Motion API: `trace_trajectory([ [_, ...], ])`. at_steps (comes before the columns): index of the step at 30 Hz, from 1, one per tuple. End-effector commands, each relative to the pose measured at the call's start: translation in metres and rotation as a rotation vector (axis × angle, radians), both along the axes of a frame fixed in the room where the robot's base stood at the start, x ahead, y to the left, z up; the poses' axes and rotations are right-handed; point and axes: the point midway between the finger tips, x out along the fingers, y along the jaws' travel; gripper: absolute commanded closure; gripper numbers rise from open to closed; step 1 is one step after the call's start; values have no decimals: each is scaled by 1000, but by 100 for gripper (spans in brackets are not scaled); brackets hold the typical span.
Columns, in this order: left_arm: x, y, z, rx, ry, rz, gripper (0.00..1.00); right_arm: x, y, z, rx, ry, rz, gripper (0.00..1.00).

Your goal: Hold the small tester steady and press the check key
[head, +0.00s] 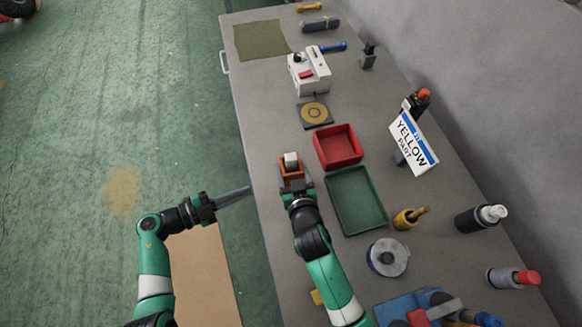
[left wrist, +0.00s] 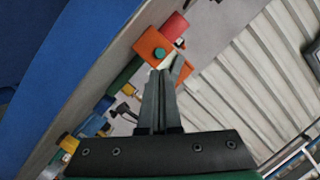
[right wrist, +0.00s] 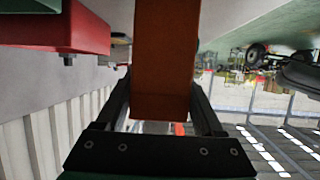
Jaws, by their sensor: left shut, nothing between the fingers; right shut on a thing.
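The small tester is an orange box (head: 286,182) with a pale block on top, standing at the table's left edge in the head view. My right gripper (head: 294,188) is shut on it; in the right wrist view the orange body (right wrist: 163,60) fills the space between the fingers. In the left wrist view the tester (left wrist: 146,43) shows a round green key (left wrist: 160,53) on its face. My left gripper (head: 238,192) is shut and empty, left of the tester, with a gap between. Its fingers point toward the tester.
A red tray (head: 337,160) and a green tray (head: 386,213) lie right of the tester. Behind are a round-marked plate (head: 314,112) and a white device (head: 308,84).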

Motion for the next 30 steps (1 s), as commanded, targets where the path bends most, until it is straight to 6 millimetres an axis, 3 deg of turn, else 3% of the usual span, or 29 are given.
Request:
trace_trajectory([
  [13,4,3,-2,51,-67,6,100,0,0,0,0,1,0,99],
  [16,22,18,-4,248,-247,36,100,0,0,0,0,1,0,99],
  [18,33,30,-7,471,-424,52,100,0,0,0,0,1,0,99],
  [22,36,40,-8,805,-658,47,100,0,0,0,0,0,0,99],
  [24,29,35,-9,879,-701,37,100,0,0,0,0,0,0,99],
  [30,18,22,-19,865,-690,11,100,0,0,0,0,1,0,99],
])
